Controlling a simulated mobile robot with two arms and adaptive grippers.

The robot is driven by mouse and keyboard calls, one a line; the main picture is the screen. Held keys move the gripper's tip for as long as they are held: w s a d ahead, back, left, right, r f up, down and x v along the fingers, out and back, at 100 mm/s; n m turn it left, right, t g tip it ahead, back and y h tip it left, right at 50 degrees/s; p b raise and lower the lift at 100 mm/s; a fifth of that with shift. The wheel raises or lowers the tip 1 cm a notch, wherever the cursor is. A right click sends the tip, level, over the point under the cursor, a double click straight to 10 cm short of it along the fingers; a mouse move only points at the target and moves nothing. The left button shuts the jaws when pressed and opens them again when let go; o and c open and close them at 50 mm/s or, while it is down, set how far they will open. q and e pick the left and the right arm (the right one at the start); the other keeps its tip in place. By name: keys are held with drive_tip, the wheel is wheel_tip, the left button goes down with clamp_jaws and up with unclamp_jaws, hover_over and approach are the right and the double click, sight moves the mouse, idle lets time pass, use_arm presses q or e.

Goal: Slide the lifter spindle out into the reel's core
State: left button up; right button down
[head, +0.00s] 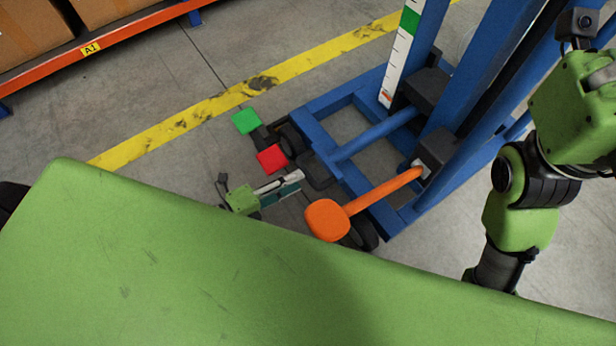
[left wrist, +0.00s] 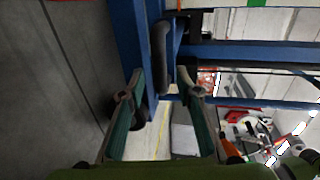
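The blue lifter (head: 320,128) stands ahead on the floor, its uprights rising at the right. A blue rod (head: 375,136) and an orange rod (head: 385,190) with a flat orange end (head: 326,220) reach out from black blocks. Which part is the spindle I cannot tell. A dark rounded handle (head: 317,172) lies near the blue rod's end. My left gripper (head: 298,182) is open beside this handle. In the left wrist view the dark handle (left wrist: 161,55) shows between and beyond the fingertips (left wrist: 165,88), with nothing gripped. No reel is recognisable. My right gripper is hidden.
A green pedal (head: 246,121) and a red pedal (head: 271,159) sit left of the lifter, close to my left gripper. A yellow floor line (head: 200,120) and an orange rack beam (head: 100,42) lie beyond. Floor at left is clear.

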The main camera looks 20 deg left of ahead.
sight(308, 176)
use_arm(q)
drive_tip(key=b+x, duration=0.1)
drive_tip(key=x, duration=0.4)
drive_tip(key=shift+w+d, duration=0.1)
clamp_jaws()
